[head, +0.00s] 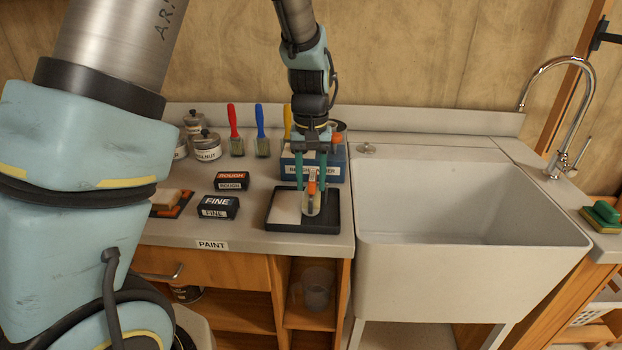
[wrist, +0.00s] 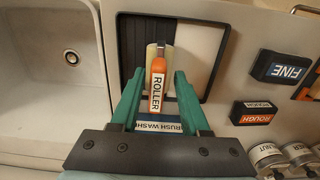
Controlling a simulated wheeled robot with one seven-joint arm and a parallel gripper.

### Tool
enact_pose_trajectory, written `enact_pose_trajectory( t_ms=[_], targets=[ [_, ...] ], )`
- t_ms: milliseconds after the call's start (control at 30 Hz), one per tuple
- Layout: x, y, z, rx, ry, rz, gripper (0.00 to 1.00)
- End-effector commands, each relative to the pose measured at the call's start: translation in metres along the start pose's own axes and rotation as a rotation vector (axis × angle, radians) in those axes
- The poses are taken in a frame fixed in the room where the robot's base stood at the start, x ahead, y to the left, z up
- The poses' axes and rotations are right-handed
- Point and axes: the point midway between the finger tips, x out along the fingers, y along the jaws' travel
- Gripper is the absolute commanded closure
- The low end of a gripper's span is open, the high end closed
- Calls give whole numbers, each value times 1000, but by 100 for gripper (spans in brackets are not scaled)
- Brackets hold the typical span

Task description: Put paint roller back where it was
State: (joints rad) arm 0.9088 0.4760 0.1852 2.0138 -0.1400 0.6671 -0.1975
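The paint roller (head: 311,201) has an orange handle labelled ROLLER and a pale sleeve; it also shows in the wrist view (wrist: 157,84). It is at the right part of the black paint tray (head: 283,227), whose rim shows in the wrist view (wrist: 216,62). My gripper (head: 312,180) points down over the tray. In the wrist view its green fingers (wrist: 158,100) stand apart on both sides of the handle, with a gap on each side. The fingers partly hide the roller in the head view.
A blue brush-washer box (head: 333,166) stands just behind the tray. Black FINE (head: 218,207) and ROUGH (head: 231,181) blocks lie to the left. Brushes and cans line the back. A white sink (head: 440,260) opens to the right.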

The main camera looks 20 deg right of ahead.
Motion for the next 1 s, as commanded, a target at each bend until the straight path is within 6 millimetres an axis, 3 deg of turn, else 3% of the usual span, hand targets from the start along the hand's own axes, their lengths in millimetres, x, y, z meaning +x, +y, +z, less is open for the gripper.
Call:
enact_pose_trajectory(
  t_ms=[267,433,800,1000],
  targets=[
    [-1,0,0,0,0,0,48],
    [-12,1,-1,1,4,2,48],
    [-86,1,-1,2,6,2,48],
    [-113,0,-1,0,2,1,48]
  ],
)
